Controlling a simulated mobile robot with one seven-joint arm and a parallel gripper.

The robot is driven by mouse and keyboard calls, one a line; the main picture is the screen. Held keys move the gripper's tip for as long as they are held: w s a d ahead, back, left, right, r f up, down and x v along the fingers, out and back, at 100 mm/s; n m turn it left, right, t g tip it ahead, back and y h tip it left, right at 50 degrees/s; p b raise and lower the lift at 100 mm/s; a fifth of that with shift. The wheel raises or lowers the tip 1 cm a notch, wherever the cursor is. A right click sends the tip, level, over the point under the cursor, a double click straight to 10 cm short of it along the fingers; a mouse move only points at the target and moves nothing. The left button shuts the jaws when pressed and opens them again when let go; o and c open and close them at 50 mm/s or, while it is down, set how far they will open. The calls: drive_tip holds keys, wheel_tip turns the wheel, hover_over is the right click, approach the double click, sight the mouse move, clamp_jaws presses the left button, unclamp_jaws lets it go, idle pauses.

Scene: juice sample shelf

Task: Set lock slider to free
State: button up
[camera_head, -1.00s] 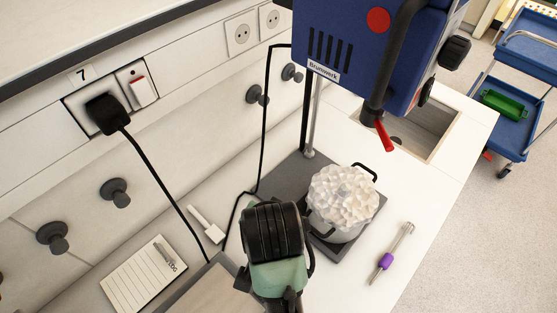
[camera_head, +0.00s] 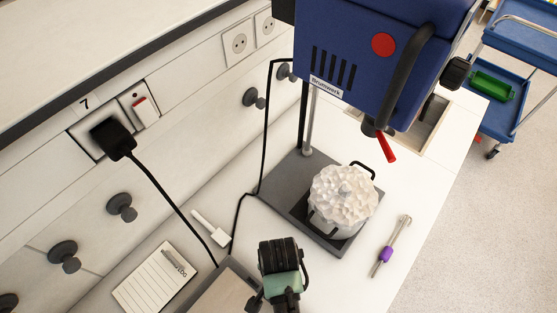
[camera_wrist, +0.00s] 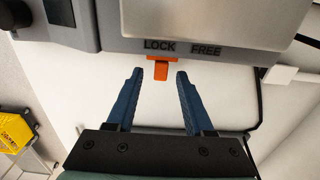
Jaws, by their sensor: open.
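The lock slider is an orange tab (camera_wrist: 161,70) under the edge of a grey metal housing (camera_wrist: 215,22) in the wrist view. It sits below the printed word LOCK, left of the word FREE. My gripper (camera_wrist: 158,74) is open, with its two blue fingers on either side of the tab. In the head view only part of my arm shows at the bottom; the slider and fingertips are not visible there.
In the wrist view, a yellow object (camera_wrist: 14,131) shows at the left.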

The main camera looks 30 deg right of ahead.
drive_tip(key=shift+f, duration=0.7)
clamp_jaws()
idle(1.0)
